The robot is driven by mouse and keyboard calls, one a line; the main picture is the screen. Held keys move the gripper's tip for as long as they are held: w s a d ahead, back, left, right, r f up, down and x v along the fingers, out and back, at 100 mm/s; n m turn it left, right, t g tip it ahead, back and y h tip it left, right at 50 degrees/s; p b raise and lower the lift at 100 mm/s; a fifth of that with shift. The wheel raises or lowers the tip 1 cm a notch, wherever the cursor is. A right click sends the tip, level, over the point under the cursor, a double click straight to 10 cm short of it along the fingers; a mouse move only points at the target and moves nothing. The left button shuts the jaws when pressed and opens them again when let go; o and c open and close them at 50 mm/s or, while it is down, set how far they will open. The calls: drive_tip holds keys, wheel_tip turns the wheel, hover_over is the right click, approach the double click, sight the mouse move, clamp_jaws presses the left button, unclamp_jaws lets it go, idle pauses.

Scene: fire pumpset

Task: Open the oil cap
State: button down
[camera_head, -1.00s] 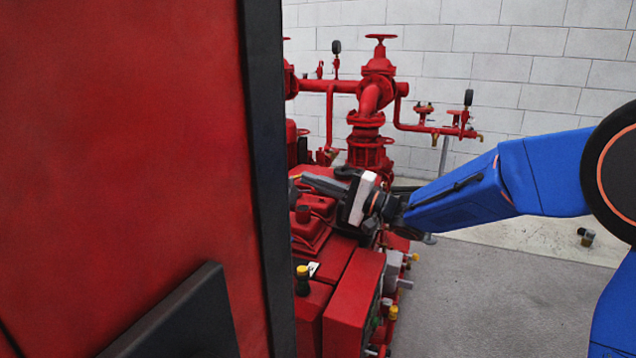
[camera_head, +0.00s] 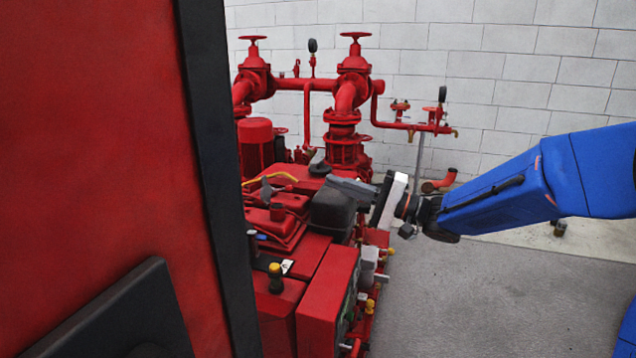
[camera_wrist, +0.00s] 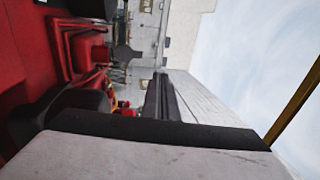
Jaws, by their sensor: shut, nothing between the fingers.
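A red stub on a raised red block (camera_wrist: 100,53) at the upper left of the wrist view may be the same cap; I cannot tell for sure. My gripper (camera_head: 332,182) points left above the engine, apart from the cap, its fingers shut and empty. The fingers also show as a dark bar in the wrist view (camera_wrist: 160,98).
A black rounded part (camera_head: 332,212) lies just below my gripper. A yellow-topped fitting (camera_head: 275,275) stands nearer. A red panel with a dark edge (camera_head: 215,180) blocks the left. Red pipes and valves (camera_head: 345,100) rise behind. Grey floor (camera_head: 460,290) is clear at right.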

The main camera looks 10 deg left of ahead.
drive_tip(key=w+d+m+t+h, duration=0.3)
drive_tip(key=d+t+h, duration=1.1)
drive_tip(key=d, duration=1.4)
drive_tip(key=s+d+f+g+h, duration=0.5)
drive_tip(key=s+d+f+h, duration=0.15)
drive_tip(key=s+d, duration=0.35)
drive_tip(key=s+f+n+g, duration=0.2)
drive_tip(key=s+f, duration=0.3)
drive_tip(key=s, duration=0.7)
drive_tip(key=s+f+n+g, duration=0.2)
drive_tip(key=s+f+g, duration=0.3)
drive_tip(key=s, duration=0.6)
drive_tip(key=shift+s+f+n, duration=0.3)
drive_tip(key=shift+s+f, duration=0.05)
drive_tip(key=shift+f, duration=0.25)
